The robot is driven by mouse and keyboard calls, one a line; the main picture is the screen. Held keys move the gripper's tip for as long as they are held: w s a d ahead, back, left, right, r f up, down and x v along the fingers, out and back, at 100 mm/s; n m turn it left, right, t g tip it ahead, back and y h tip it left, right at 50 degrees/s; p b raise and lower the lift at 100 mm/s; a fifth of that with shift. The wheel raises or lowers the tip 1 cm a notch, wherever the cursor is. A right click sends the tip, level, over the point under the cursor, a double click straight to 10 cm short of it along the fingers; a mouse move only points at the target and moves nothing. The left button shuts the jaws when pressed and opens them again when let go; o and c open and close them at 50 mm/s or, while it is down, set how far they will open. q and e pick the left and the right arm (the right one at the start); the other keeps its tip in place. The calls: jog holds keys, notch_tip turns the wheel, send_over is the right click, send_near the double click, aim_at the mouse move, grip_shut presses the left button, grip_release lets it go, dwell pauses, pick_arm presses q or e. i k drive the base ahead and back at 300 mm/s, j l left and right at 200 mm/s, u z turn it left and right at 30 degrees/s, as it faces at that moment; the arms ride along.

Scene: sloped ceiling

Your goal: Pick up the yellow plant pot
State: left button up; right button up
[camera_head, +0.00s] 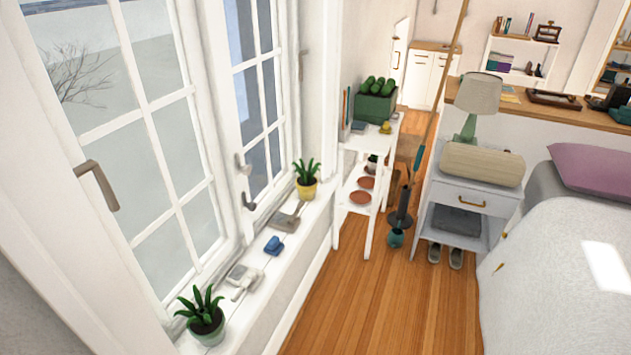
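The yellow plant pot (307,190) stands upright on the white windowsill (262,262), near its far end, with a green spiky plant (306,171) in it. It sits close to the window frame, short of the white shelf unit. Neither of my grippers shows in the head view, and nothing touches the pot.
A second potted plant (205,318) stands at the sill's near end. A blue object (274,245) and grey items (285,222) lie between. A white shelf (354,215) stands beyond the sill. The wooden floor (375,310) is clear between sill and bed (565,280).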

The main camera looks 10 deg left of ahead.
aim_at(306, 183)
jog(key=i+l, duration=0.35)
jog(key=i, duration=0.2)
jog(key=i+l, duration=0.3)
jog(key=i, duration=0.25)
jog(key=i+l, duration=0.35)
jog(key=i, duration=0.2)
jog(key=i+l, duration=0.35)
jog(key=i, duration=0.2)
jog(key=i+l+u, duration=0.1)
jog(key=u, duration=0.25)
jog(key=i+l+u, duration=0.15)
jog(key=u, duration=0.15)
jog(key=i+l+u, duration=0.2)
jog(key=u, duration=0.15)
